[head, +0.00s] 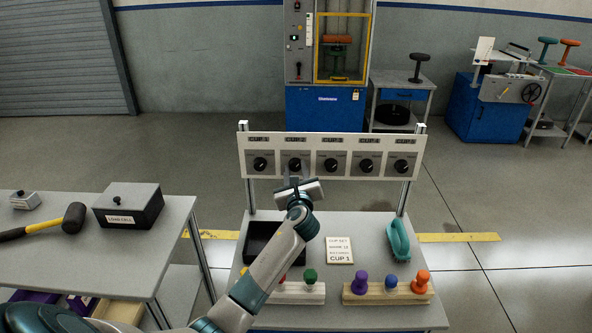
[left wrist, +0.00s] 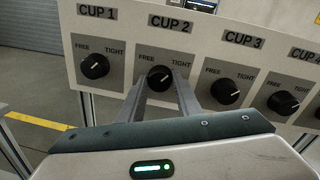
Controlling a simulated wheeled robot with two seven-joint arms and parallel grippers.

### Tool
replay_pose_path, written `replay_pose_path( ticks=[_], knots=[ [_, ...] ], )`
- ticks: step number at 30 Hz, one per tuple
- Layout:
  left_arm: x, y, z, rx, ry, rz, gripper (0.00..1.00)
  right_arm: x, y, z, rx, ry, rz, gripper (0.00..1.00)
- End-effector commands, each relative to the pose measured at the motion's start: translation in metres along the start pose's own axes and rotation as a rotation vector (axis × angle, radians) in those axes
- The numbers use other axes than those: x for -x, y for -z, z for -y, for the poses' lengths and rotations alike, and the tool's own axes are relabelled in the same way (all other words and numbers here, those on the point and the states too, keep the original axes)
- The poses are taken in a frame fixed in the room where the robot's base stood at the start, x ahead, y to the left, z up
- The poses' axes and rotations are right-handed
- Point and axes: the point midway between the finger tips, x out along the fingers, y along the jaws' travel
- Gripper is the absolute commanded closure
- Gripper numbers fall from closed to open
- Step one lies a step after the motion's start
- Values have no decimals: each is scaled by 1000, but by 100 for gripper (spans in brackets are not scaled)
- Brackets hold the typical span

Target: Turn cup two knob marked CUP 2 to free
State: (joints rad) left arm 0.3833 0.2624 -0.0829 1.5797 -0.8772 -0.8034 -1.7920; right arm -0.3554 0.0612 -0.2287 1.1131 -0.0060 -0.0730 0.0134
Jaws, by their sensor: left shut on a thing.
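The black CUP 2 knob (left wrist: 160,78) is second from the left on the white knob panel (left wrist: 115,65), below its FREE and TIGHT labels. Its white pointer line leans toward the TIGHT side, up and to the right. The knob also shows in the head view (head: 294,165). My left gripper (left wrist: 160,80) is in front of the panel, its two fingers on either side of the CUP 2 knob and shut on it. In the head view my left gripper (head: 296,179) reaches up to the panel from below. My right gripper is not in view.
The CUP 1 knob (left wrist: 95,66) and CUP 3 knob (left wrist: 225,91) sit close on either side. Below the panel, a table holds a black tray (head: 262,238), a CUP 1 card (head: 339,251), a teal tool (head: 398,240) and wooden peg blocks (head: 387,295).

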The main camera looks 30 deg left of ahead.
Motion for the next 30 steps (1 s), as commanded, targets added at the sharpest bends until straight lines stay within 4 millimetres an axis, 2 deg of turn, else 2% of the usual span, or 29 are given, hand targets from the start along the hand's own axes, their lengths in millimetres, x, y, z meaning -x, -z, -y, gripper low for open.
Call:
replay_pose_path(
  ticks=[3, 7, 18, 30],
  knots=[
    [0, -2, 0, 76, -3, -7, 92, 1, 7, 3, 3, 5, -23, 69],
    [0, -2, 0, 182, -6, -17, 92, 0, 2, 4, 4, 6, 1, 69],
    [0, -2, -1, 530, -12, -47, 92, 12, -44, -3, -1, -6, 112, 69],
    [0, -2, -3, 909, -19, -79, 92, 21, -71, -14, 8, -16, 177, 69]
  ],
)
